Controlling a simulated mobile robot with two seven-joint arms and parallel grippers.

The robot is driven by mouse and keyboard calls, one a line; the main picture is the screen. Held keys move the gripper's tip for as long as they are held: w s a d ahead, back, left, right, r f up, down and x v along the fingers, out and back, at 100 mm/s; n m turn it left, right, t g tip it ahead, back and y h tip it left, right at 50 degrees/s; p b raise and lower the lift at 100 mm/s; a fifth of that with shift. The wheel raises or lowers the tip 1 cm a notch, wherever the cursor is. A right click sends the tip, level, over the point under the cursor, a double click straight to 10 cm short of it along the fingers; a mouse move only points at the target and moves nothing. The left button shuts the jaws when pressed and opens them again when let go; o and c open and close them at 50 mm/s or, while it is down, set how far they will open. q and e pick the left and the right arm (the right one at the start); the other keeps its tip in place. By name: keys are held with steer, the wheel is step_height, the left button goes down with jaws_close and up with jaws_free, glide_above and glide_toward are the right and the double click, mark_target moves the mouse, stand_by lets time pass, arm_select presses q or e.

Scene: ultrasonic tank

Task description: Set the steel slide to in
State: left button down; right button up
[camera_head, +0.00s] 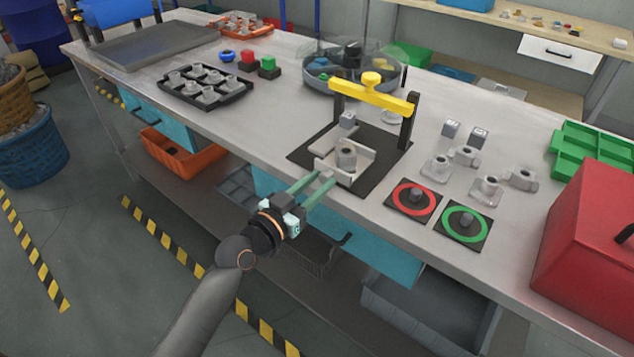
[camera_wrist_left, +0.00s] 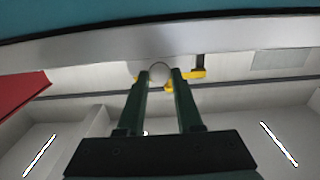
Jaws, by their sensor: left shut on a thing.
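The steel slide (camera_head: 327,176) shows only as a small grey end at the front of a black base plate (camera_head: 378,178), below a yellow-and-black bridge (camera_head: 374,92). My left gripper (camera_head: 318,184) reaches in from the front edge of the table and is shut on this grey end. In the left wrist view a round pale knob (camera_wrist_left: 160,71) sits between the two fingertips. A light grey cradle (camera_head: 356,176) on the plate holds a grey cylindrical part (camera_head: 346,156). The fingers hide part of the slide. My right gripper is out of view.
A red-ring pad (camera_head: 414,210) and a green-ring pad (camera_head: 451,234) lie right of the fixture. Several grey parts (camera_head: 489,189) stand behind them. A red box (camera_head: 590,250) is at the far right. A black tray (camera_head: 246,89) stands to the left, with bare table between.

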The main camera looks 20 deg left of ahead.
mark_target(349, 154)
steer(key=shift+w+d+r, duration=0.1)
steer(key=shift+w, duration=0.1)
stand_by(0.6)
arm_select(q)
steer(key=shift+w, duration=0.1)
steer(key=b+x, duration=0.1)
steer(key=x, duration=0.9)
steer(key=shift+w+d+f+b, duration=0.15)
steer(key=shift+b, duration=0.25)
steer(key=shift+w, duration=0.25)
steer(key=shift+r, duration=0.2)
steer(key=c, duration=1)
jaws_free()
steer(key=shift+w, duration=0.1)
steer(key=o, duration=0.3)
steer(key=shift+w+d+f, duration=0.1)
steer(key=shift+d, duration=0.05)
steer(key=shift+o, duration=0.5)
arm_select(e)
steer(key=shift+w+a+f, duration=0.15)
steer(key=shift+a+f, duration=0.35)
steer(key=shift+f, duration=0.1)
